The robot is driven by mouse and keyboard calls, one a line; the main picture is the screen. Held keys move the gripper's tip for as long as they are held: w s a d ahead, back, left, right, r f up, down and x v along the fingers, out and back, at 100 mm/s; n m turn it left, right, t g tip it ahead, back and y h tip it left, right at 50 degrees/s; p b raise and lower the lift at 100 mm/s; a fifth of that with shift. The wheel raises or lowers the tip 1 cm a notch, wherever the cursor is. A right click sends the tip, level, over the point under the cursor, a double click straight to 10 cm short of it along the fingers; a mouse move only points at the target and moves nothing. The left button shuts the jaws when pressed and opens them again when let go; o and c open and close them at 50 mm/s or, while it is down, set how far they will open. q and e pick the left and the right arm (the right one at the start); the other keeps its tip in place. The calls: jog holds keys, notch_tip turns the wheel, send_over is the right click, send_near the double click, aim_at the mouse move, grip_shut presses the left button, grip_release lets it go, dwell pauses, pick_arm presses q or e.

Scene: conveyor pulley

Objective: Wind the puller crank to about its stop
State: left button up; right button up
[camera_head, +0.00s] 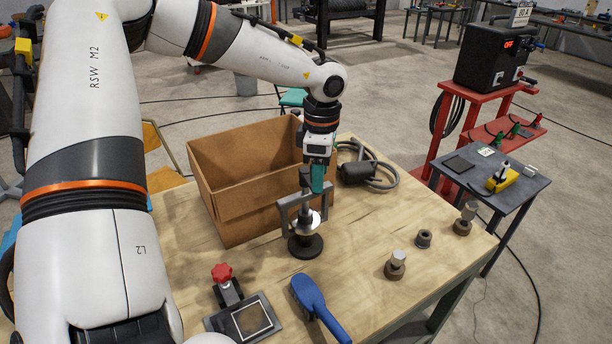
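The puller (284,215) is a grey metal frame standing upright on the wooden table, in the middle of the view. A shiny pulley part (306,222) sits inside it, above a round black base (305,246). The crank is at the puller's top and is mostly hidden by my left gripper (316,182). That gripper comes down from above with teal fingers at the crank; whether they are closed on it I cannot tell. My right gripper is not in view.
A cardboard box (235,220) stands close left of the puller. A black motor-like part with a cable (357,173) lies behind right.

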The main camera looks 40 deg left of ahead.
pick_arm(q)
jog(key=shift+r+p, duration=1.55)
jog(key=shift+r, duration=1.95)
jog(key=shift+s+f, duration=0.1)
